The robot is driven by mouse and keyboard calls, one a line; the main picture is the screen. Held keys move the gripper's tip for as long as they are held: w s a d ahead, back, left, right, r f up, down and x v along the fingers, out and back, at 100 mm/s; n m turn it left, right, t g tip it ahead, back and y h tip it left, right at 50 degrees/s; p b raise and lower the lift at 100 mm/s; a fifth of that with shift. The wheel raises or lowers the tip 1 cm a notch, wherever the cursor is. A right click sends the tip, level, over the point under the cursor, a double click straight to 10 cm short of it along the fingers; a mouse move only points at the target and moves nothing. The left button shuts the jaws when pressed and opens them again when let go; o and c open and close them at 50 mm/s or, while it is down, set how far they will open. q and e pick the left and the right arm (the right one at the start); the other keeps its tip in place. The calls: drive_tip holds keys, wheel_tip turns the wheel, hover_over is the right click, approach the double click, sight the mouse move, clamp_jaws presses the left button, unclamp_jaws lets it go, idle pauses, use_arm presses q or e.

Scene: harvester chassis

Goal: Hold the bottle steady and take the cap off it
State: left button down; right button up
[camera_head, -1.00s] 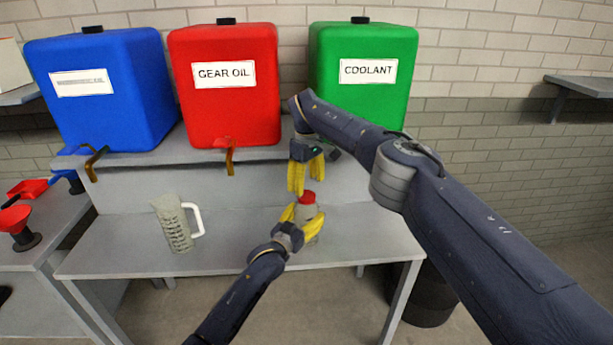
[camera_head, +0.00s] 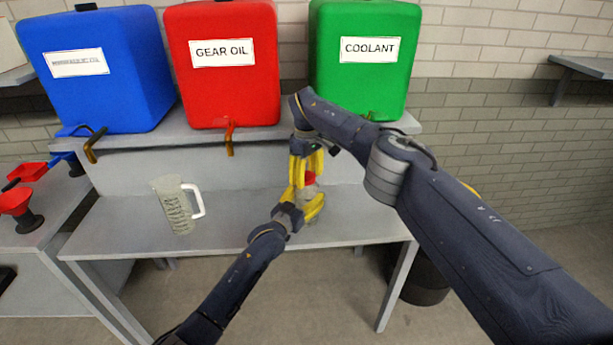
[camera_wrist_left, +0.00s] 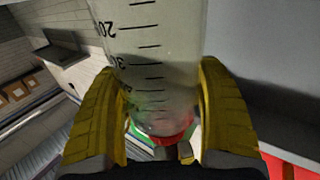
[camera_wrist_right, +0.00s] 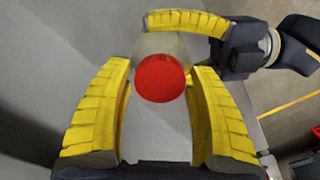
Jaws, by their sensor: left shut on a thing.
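The bottle (camera_head: 309,190) stands upright on the bench with its red cap (camera_head: 309,178) on top. My left gripper (camera_head: 308,204) is shut around the bottle's body from the near side. In the left wrist view, the clear bottle with black scale marks (camera_wrist_left: 150,45) sits between both yellow fingers. My right gripper (camera_head: 306,172) points down from above, over the cap. In the right wrist view, its fingers are spread on either side of the red cap (camera_wrist_right: 161,78), with gaps on both sides. The cap sits on the bottle's pale shoulder (camera_wrist_right: 158,44).
A measuring jug (camera_head: 176,206) stands on the bench (camera_head: 240,222) to the left. Blue (camera_head: 95,90), red (camera_head: 222,85) and green (camera_head: 365,75) tanks stand on the raised shelf behind. The bench between jug and bottle is clear.

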drive_tip(key=c, duration=1.1)
drive_tip(key=n, duration=0.4)
drive_tip(key=shift+n, duration=0.4)
drive_tip(key=n, duration=0.6)
drive_tip(key=shift+r, duration=0.1)
drive_tip(key=n, duration=1.5)
drive_tip(key=shift+n, duration=0.4)
drive_tip(key=n, duration=0.2)
drive_tip(key=shift+n, duration=0.4)
drive_tip(key=n, duration=0.4)
drive_tip(key=shift+n, duration=0.4)
drive_tip(key=n, duration=0.4)
drive_tip(key=shift+n, duration=0.3)
drive_tip(key=n, duration=0.4)
